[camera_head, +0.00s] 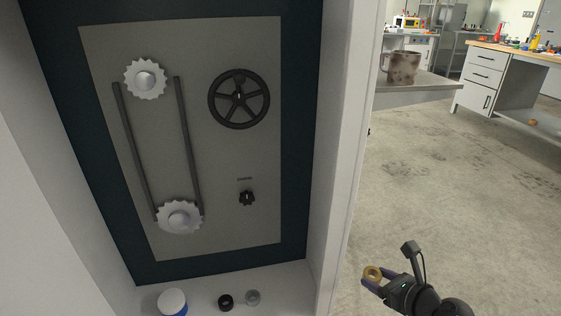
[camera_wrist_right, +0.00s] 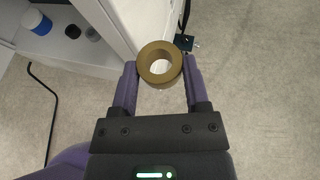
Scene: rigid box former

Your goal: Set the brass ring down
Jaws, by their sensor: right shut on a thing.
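The brass ring (camera_head: 373,273) is held between the fingertips of my right gripper (camera_head: 374,281), at the lower right of the head view. In the right wrist view the ring (camera_wrist_right: 160,82) sits between the two purple fingers of the gripper (camera_wrist_right: 160,84), its hole facing the camera. The ring appears to be in the air over the floor, just right of the white cabinet's edge. My left gripper is not in view.
A white cabinet (camera_head: 338,150) holds a grey panel (camera_head: 200,40) with sprockets and a handwheel (camera_head: 239,99). On its ledge stand a white-and-blue jar (camera_head: 172,302), a black ring (camera_head: 225,302) and a small grey ring (camera_head: 253,297). A spotted mug (camera_head: 403,68) stands on a table behind.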

